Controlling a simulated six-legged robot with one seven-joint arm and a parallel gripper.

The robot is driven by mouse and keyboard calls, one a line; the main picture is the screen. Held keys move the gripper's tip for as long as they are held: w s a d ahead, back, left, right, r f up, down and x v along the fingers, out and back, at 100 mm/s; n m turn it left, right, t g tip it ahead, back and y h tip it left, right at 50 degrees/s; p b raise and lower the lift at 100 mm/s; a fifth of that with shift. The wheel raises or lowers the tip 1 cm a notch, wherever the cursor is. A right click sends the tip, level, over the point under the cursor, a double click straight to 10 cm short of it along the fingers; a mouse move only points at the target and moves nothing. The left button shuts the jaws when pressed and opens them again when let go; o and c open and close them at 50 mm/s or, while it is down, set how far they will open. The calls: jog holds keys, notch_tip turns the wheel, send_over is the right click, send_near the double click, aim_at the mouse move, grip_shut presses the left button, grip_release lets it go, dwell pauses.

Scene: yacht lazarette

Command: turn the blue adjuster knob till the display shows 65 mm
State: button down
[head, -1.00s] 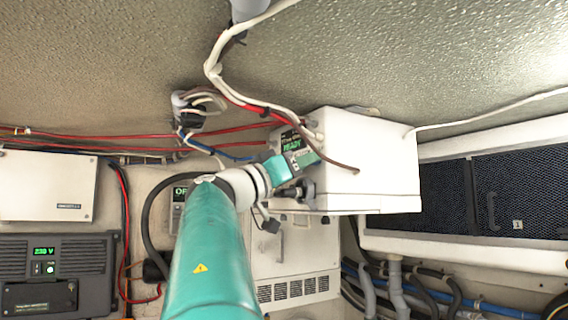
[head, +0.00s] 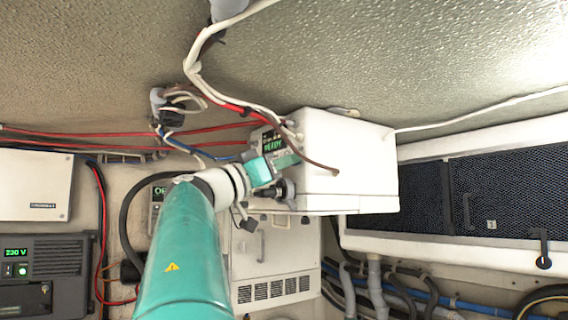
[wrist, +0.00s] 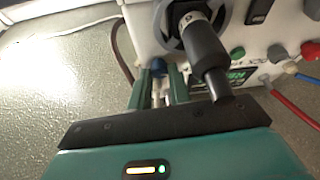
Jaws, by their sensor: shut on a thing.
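The blue adjuster knob (wrist: 158,67) shows between my two green fingertips in the wrist view. My gripper (wrist: 159,80) is shut on it, and the fingers hide part of it. In the head view my gripper (head: 286,161) reaches the left face of a white box (head: 345,165), and the knob is hidden there. A green-lit display (head: 273,146) on that face appears to read READY. In the wrist view the display (wrist: 236,75) is mostly covered, and no mm value can be read.
A black cylindrical fitting (wrist: 204,52) with a grey ring stands close right of my fingers. A dark mesh-front locker (head: 520,185) is at right. A 230 V unit (head: 45,270) sits at lower left.

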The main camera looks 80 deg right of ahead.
jog(key=shift+w+d+m+g+y, duration=0.1)
jog(key=shift+m+g+y, duration=0.55)
jog(key=shift+m, duration=1.15)
jog(key=shift+w+m+g+y, duration=0.1)
jog(key=shift+m+g+y, duration=0.5)
jog(key=shift+m, duration=1.2)
jog(key=c, duration=1.3)
grip_release()
jog(key=shift+s, duration=0.1)
jog(key=v, duration=1.3)
jog(key=shift+w+f, duration=0.15)
jog(key=shift+w, duration=0.2)
